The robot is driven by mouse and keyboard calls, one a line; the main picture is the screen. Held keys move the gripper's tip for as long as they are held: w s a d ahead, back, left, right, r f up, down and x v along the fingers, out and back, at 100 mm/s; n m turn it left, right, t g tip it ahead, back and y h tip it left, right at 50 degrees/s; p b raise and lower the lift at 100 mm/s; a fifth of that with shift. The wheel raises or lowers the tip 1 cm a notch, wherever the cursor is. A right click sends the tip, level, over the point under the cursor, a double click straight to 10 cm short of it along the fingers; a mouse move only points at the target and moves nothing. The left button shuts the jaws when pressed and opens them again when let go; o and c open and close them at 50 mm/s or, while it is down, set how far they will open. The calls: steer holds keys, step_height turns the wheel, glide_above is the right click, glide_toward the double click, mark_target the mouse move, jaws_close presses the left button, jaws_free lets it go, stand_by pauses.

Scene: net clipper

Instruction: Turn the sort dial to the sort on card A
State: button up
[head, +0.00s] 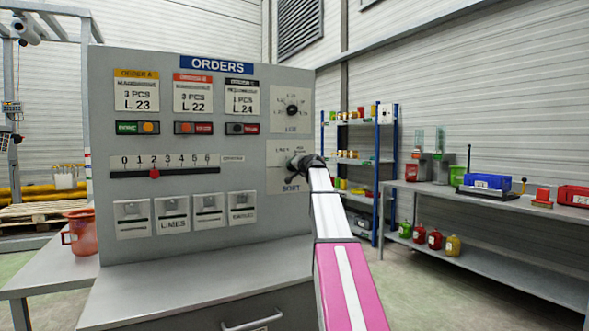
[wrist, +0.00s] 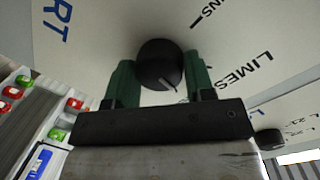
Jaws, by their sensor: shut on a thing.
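The sort dial (wrist: 160,64) is a dark round knob on a pale plate (head: 275,178) marked SORT, on the right of the grey panel. My gripper (head: 300,162) is shut on the knob, with a green finger on either side of it in the wrist view (wrist: 157,80). A white mark on the knob points down-right in the wrist view. LIMES reads to the right there; another label at the top is cut off, ending in NS. Card A (head: 137,92) has a yellow header, 3 PCS and L 23; its sort line is too small to read. My gripper hides part of the plate.
Another dial (head: 292,110) sits just above the sort plate. The panel's ledge (head: 200,285) lies below. A red jug (head: 80,232) stands at left; shelves and a bench (head: 480,195) with bins are at right.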

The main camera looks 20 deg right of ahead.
steer(key=n, duration=0.6)
steer(key=n+t+h, duration=0.1)
steer(key=n, duration=0.5)
steer(key=n+t+h, duration=0.1)
steer(key=n, duration=0.4)
steer(key=shift+a+f+n, duration=0.1)
steer(key=shift+f+n, duration=0.1)
steer(key=shift+n, duration=0.2)
stand_by(0.5)
steer(key=o, duration=0.9)
steer(key=s, duration=1.1)
steer(key=shift+d, duration=0.35)
